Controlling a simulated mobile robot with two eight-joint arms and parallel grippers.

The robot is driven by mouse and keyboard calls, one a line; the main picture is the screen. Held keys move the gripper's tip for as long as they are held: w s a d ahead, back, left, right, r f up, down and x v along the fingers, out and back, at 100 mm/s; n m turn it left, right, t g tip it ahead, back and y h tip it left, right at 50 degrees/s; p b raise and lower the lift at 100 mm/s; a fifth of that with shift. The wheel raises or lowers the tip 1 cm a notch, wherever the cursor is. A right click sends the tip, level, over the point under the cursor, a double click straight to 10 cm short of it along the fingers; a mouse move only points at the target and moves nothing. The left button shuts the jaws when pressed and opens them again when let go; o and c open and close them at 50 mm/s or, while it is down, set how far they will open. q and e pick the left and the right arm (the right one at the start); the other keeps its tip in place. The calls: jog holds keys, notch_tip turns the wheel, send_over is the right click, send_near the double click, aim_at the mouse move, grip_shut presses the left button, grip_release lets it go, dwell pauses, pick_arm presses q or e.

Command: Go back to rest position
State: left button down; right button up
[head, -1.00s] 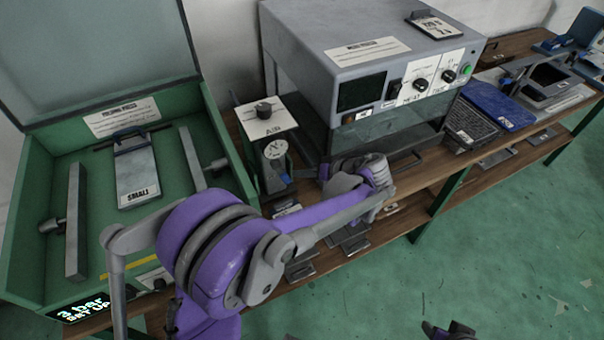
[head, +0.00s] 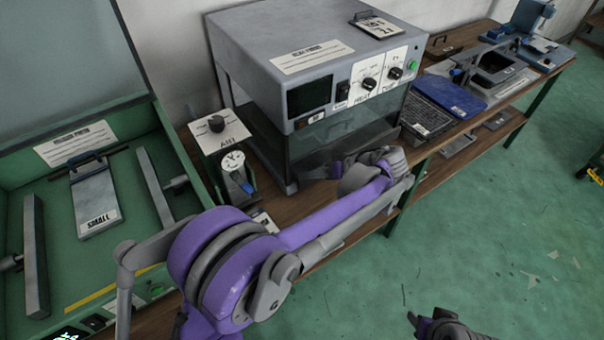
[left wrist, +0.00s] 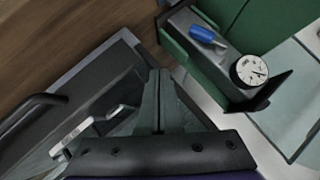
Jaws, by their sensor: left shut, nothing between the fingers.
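My left arm crosses the middle of the head view, in front of the grey heater box (head: 262,62). Its left gripper (head: 318,172) points left, in front of the heater's lower glass front, and is partly hidden by its own wrist. In the left wrist view the left gripper (left wrist: 160,105) has its fingers together with nothing between them. A dark part of my right gripper (head: 425,322) shows at the bottom edge of the head view, largely cut off, and its fingers cannot be judged.
A green open case (head: 170,142) with a SMALL plate (head: 95,200) stands at left. The air unit (head: 218,135) stands beside the heater; its gauge (left wrist: 250,70) and blue handle (left wrist: 203,34) are near the gripper.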

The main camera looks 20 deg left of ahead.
dwell(0.4)
pick_arm(q)
jog(key=s+a+r+m+h+p, duration=0.3)
jog(key=s+a+m+h, duration=0.15)
jog(key=s, duration=0.55)
jog(key=s+d+f+m+t+h+p, duration=0.1)
jog(key=s+h, duration=0.5)
jog(key=s, duration=0.7)
jog(key=shift+s+d+f+m+t+p, duration=0.25)
jog(key=shift+d+m+t+p, duration=0.25)
jog(key=shift+m+t+p, duration=0.75)
jog(key=shift+n+t+h, duration=0.25)
jog(key=shift+n, duration=0.05)
